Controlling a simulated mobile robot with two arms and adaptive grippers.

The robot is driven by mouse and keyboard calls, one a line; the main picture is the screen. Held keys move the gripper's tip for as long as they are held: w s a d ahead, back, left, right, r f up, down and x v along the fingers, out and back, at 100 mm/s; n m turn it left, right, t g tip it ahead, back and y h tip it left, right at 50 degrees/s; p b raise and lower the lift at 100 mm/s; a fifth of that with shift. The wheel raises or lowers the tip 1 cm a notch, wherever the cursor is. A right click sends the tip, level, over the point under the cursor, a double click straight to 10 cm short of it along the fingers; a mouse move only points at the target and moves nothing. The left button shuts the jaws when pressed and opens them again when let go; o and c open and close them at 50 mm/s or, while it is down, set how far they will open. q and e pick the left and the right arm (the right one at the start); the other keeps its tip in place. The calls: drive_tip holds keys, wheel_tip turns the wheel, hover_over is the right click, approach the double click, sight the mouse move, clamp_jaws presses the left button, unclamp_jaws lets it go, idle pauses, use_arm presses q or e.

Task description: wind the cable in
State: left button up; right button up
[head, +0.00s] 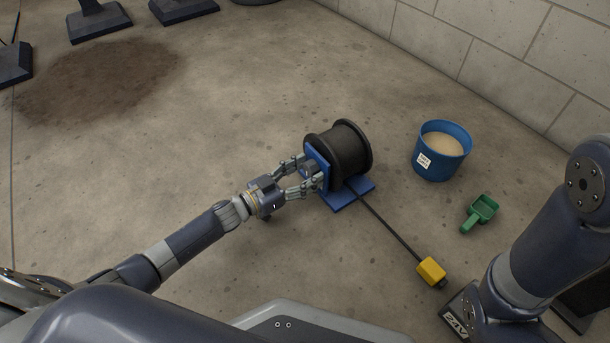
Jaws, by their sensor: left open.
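A black cable reel (346,148) stands on a blue base (362,187) on the floor. A dark cable (385,221) runs from the reel's foot along the floor, down and right, to a yellow block (431,270) at its end. My left gripper (312,173) is at the left side of the reel, by its blue side plate. Its fingers are open around a small dark part there, perhaps the crank or hub; I cannot tell if they touch it. My right arm shows at the right edge, but its gripper is out of view.
A blue bucket (427,170) of sand-coloured material stands right of the reel. A green scoop (480,212) lies below it. A block wall (510,55) bounds the upper right. A dark stain (100,80) and several dark stand feet are at the upper left.

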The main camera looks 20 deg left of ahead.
use_arm(q)
drive_tip(key=c, duration=1)
drive_tip(key=shift+c, duration=0.2)
